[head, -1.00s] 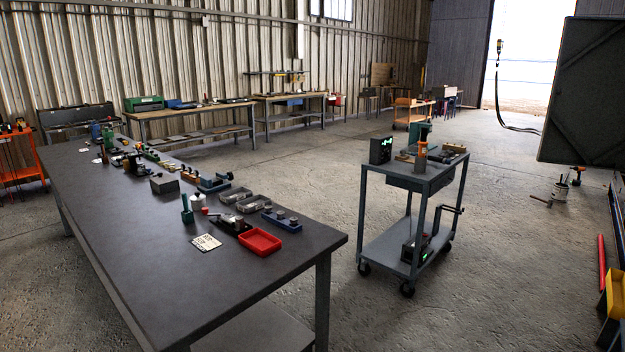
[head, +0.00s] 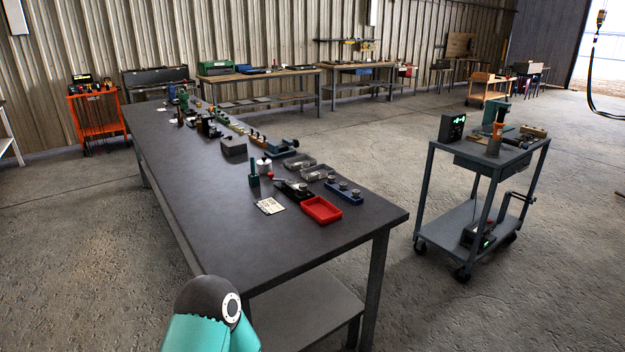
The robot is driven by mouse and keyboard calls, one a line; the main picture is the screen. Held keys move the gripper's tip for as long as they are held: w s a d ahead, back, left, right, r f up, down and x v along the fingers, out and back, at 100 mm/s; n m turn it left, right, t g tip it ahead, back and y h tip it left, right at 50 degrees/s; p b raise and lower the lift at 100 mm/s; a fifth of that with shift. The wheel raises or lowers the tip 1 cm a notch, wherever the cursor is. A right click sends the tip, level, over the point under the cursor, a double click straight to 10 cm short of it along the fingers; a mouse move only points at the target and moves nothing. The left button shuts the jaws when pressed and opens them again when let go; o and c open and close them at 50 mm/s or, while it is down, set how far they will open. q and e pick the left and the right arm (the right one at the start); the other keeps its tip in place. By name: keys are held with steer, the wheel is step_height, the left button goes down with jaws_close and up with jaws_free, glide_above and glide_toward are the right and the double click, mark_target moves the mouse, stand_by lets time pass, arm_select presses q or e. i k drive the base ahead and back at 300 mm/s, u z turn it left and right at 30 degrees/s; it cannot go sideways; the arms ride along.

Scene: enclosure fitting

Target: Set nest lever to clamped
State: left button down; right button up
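The long dark workbench (head: 215,215) runs from the lower middle towards the back left. Near its right end stands a small dark fixture (head: 292,188) with a red-tipped part (head: 268,175) beside it. This may be the nest with its lever, but it is too small to tell the lever or its setting. Neither of my grippers is in view. Only a teal and black link of one of my arms shows at the bottom edge, apart from the fixture.
On the bench, a red tray (head: 321,210), a blue holder (head: 344,191), grey trays (head: 317,172), a white card (head: 269,206) and a green bottle-like item (head: 254,170) surround the fixture. A wheeled cart (head: 481,165) stands right. The bench's near left surface is clear.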

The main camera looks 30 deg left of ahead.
mark_target(271, 174)
steer(key=u, duration=1.3)
steer(key=i, duration=0.1)
steer(key=z, duration=2.55)
steer(key=k, duration=2.05)
steer(key=u, duration=1.4)
steer(key=i, duration=1)
